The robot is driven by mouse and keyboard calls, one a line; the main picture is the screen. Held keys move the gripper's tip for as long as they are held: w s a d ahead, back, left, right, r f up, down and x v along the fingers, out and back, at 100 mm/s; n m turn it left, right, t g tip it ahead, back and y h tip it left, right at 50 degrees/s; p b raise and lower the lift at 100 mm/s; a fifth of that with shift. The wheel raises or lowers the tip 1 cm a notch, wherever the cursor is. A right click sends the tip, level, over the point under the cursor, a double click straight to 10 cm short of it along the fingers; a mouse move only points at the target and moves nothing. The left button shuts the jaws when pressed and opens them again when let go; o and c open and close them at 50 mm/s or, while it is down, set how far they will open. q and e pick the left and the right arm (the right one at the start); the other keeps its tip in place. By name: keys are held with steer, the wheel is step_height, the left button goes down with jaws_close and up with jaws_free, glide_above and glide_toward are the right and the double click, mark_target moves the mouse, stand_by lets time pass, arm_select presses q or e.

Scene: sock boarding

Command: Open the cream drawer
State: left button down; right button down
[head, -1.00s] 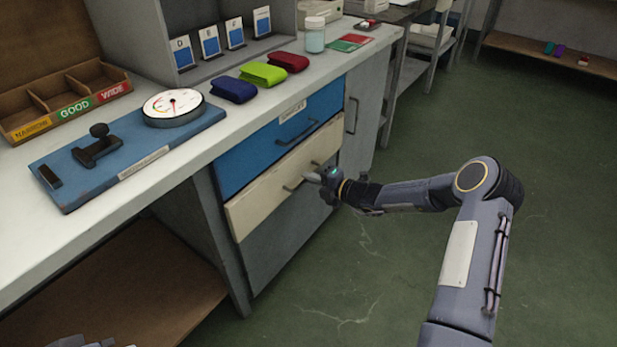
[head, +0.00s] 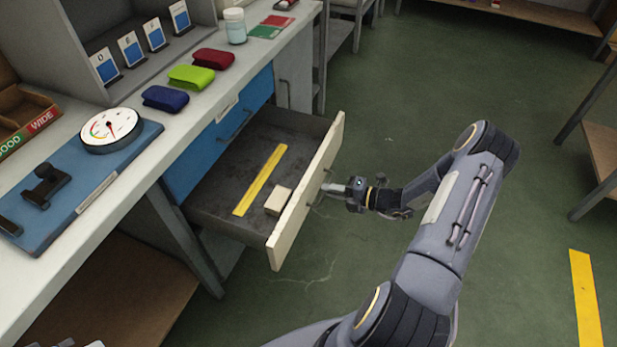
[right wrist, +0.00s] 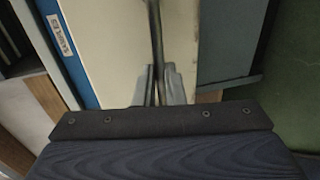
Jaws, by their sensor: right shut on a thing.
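The cream drawer (head: 308,192) stands pulled well out of the bench, below the closed blue drawer (head: 217,143). Its grey inside shows a yellow strip (head: 260,180) and a small tan block (head: 278,200). My right gripper (head: 330,188) is at the middle of the drawer's front, shut on its dark handle (right wrist: 155,40). In the right wrist view the fingers (right wrist: 157,85) close around the handle bar in front of the cream face (right wrist: 110,50). My left gripper is not clearly in view; only a small piece of grey shows at the bottom left edge of the head view.
The bench top holds a dial gauge on a blue board (head: 90,185), blue, green and red folded socks (head: 191,77), a jar (head: 235,26) and a card rack (head: 140,60). Green floor (head: 400,100) lies open to the right. A shelf stands at the right edge.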

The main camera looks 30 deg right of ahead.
steer(key=shift+f+p+v, duration=0.15)
steer(key=shift+f+v, duration=0.05)
steer(key=shift+v, duration=0.75)
steer(key=shift+f+p+v, duration=0.1)
steer(key=shift+f+v, duration=0.1)
steer(key=shift+v, duration=0.75)
steer(key=shift+f+p+v, duration=0.15)
steer(key=shift+f+v, duration=0.05)
steer(key=shift+v, duration=0.7)
steer(key=shift+s, duration=0.1)
steer(key=c, duration=1.5)
jaws_free()
steer(key=shift+d, duration=0.1)
steer(key=p+v, duration=0.1)
steer(key=v, duration=0.6)
steer(key=shift+s+d, duration=0.2)
steer(key=shift+s, duration=0.1)
